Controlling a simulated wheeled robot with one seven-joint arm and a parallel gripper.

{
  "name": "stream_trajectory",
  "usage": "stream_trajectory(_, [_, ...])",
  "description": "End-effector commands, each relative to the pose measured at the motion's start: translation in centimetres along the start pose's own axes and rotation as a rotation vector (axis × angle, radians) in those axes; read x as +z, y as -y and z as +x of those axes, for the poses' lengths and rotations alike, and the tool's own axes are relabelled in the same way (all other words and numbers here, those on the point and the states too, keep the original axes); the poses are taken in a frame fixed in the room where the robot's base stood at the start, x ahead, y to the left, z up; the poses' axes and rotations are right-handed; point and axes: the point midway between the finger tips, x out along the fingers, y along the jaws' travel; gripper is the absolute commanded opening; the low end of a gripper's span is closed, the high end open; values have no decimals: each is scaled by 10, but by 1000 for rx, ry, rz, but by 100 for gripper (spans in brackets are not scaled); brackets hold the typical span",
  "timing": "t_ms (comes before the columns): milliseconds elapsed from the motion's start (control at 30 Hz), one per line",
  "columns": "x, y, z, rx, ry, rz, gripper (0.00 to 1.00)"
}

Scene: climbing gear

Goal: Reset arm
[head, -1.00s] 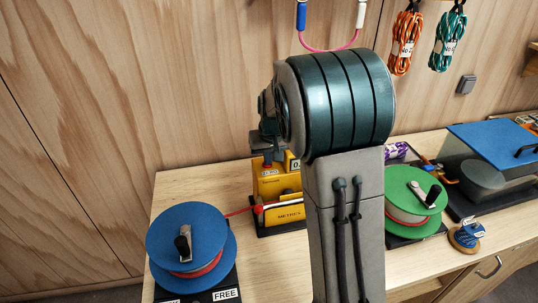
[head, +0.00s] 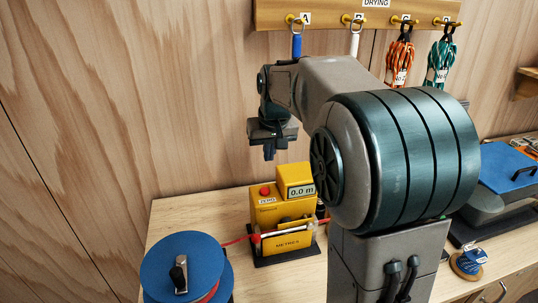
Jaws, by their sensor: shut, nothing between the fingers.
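My gripper (head: 270,152) hangs at the end of my arm, pointing down, above and behind the yellow metering box. Its fingers look close together with nothing between them. It is apart from the box and the bench. My arm's large joint fills the middle right of the head view and hides part of the bench behind it.
The yellow meter (head: 282,225) reads 0.0 m, and a red cord runs through it from the blue reel (head: 183,268). A wooden rack (head: 350,14) on the wall holds hanging cords, with orange (head: 399,60) and green (head: 440,60) coils. A blue-lidded case (head: 508,170) stands right.

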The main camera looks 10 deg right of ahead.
Motion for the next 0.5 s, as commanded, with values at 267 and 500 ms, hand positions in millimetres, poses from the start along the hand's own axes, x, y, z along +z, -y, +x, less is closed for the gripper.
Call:
stream_trajectory(267, [0,0,0,0,0,0,0])
stream_trajectory(500, [9,0,-4,-5,-2,3,0])
